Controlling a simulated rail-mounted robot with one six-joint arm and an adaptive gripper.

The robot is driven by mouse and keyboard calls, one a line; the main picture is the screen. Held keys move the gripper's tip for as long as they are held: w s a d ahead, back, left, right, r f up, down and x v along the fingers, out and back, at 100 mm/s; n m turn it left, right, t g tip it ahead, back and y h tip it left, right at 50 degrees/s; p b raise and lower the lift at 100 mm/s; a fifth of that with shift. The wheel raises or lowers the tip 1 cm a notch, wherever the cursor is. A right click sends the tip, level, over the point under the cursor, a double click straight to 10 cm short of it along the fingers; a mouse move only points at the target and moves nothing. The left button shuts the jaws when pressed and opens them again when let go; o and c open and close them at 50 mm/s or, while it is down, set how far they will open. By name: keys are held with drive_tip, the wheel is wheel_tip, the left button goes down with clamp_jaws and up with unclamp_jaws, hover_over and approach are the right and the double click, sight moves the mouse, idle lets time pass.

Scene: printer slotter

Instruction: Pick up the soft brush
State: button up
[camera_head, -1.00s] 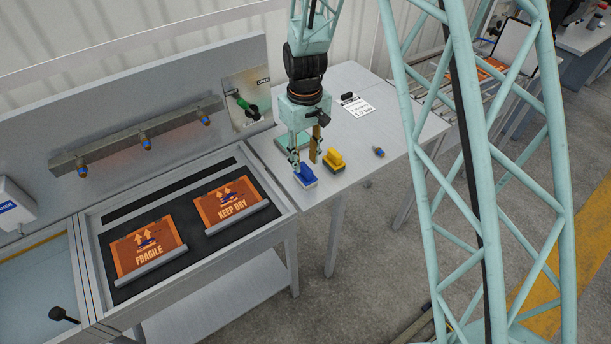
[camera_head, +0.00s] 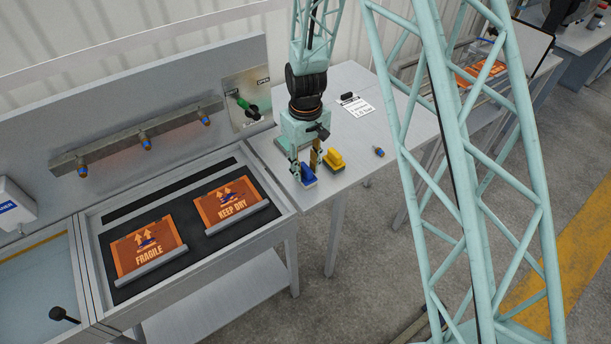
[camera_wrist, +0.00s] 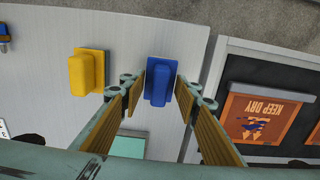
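Two block-shaped brushes lie on the grey table, one blue and one yellow; I cannot tell from their looks which is the soft one. The blue brush (camera_head: 309,177) is below and between my gripper's fingers. In the wrist view the blue brush (camera_wrist: 160,82) shows between the two fingertips. My gripper (camera_head: 305,169) points down and is open, with tan pads on its fingers; it also shows in the wrist view (camera_wrist: 160,92). Whether the pads touch the brush I cannot tell. The yellow brush (camera_head: 336,160) is just right of the gripper, outside the fingers.
A small blue-orange fitting (camera_head: 379,152) and a paper sheet (camera_head: 360,107) lie on the table (camera_head: 372,178). A black tray (camera_head: 196,238) with FRAGILE (camera_head: 147,249) and KEEP DRY (camera_head: 229,201) plates stands to the left. A green-handled valve panel (camera_head: 249,118) is behind.

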sight(306, 167)
drive_tip(key=shift+c, duration=0.4)
drive_tip(key=c, duration=0.9)
drive_tip(key=shift+r, duration=0.2)
drive_tip(key=shift+r, duration=1.65)
drive_tip(key=s+d+r+b, duration=0.1)
drive_tip(key=s+d, duration=0.3)
drive_tip(key=s, duration=1.1)
drive_tip(key=shift+s+d+r, duration=0.2)
